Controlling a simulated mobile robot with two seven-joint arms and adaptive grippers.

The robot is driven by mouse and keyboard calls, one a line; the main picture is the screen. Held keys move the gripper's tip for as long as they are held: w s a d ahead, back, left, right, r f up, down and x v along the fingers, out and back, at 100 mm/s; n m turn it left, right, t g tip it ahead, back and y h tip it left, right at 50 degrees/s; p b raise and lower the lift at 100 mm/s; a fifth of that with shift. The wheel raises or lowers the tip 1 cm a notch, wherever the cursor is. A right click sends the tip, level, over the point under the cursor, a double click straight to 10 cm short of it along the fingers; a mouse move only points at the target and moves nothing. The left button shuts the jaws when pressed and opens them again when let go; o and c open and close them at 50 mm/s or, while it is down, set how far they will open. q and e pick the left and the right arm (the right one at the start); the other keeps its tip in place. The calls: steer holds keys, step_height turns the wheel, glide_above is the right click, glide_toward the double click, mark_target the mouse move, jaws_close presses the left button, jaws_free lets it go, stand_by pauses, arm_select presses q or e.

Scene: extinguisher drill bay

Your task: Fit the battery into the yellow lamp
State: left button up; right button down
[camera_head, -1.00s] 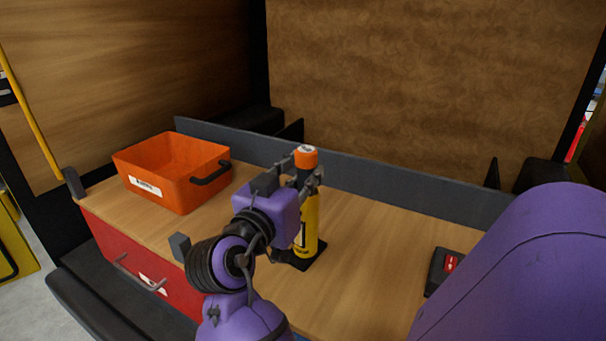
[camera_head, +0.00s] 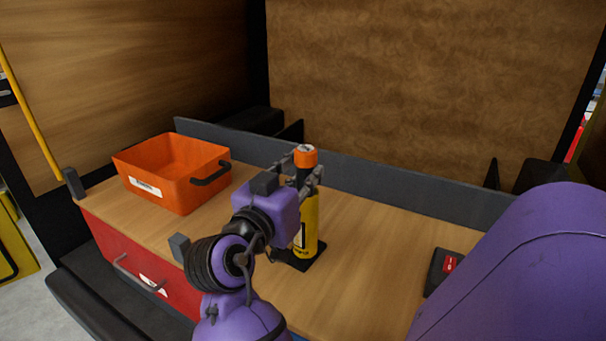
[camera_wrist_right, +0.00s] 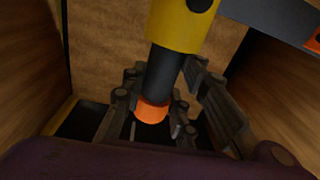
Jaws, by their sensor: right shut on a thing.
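The yellow lamp (camera_head: 309,226) stands upright on a small black base (camera_head: 302,259) on the bench. The battery (camera_head: 305,157), black with an orange end, stands upright in line at the lamp's top, orange end up. My right gripper (camera_head: 306,177) is shut on the battery, its fingers on either side near the orange end. In the right wrist view, the battery's black part (camera_wrist_right: 163,73) meets the lamp's yellow body (camera_wrist_right: 180,25). How deep it sits inside is hidden. My left gripper is not in view.
An orange bin (camera_head: 190,193) with black handles stands at the left of the bench (camera_head: 350,275). A dark box (camera_head: 437,276) with a red mark lies at the right. A grey rail (camera_head: 400,191) runs along the back.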

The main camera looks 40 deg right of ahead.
steer(key=c, duration=1.3)
jaws_free()
steer(key=v, duration=1.2)
